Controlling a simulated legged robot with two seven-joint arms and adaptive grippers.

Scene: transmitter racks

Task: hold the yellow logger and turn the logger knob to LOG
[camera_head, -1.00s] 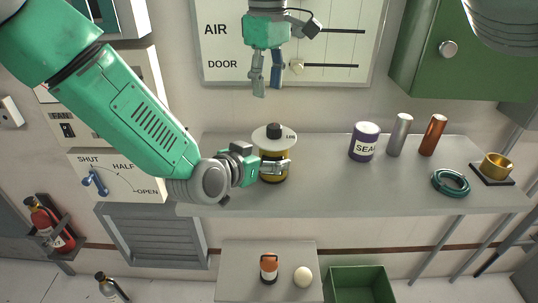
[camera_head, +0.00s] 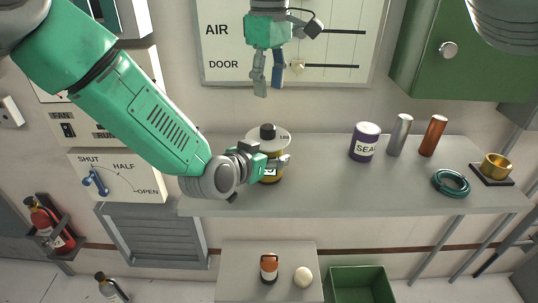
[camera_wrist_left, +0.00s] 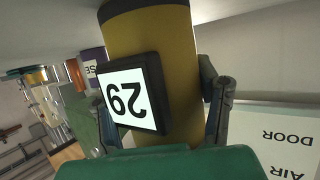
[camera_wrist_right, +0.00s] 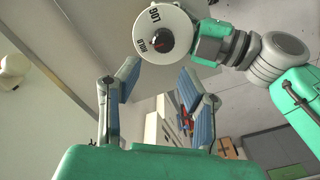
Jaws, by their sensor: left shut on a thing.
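The yellow logger (camera_head: 276,179) is at the left part of the grey shelf, with a white dial (camera_head: 283,146) and dark knob (camera_head: 268,131) on top. My left gripper (camera_head: 274,165) is shut on its body from the left. In the left wrist view, the fingers lie on both sides of the yellow body (camera_wrist_left: 160,45), beside its "29" label (camera_wrist_left: 125,98).
The shelf (camera_head: 320,190) also holds a purple SEAL can (camera_head: 364,142), a silver cylinder (camera_head: 399,135), a copper cylinder (camera_head: 433,136), a teal ring (camera_head: 450,183) and a brass cup (camera_head: 495,166). The shelf between logger and can is clear. A green cabinet (camera_head: 440,75) hangs at right.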

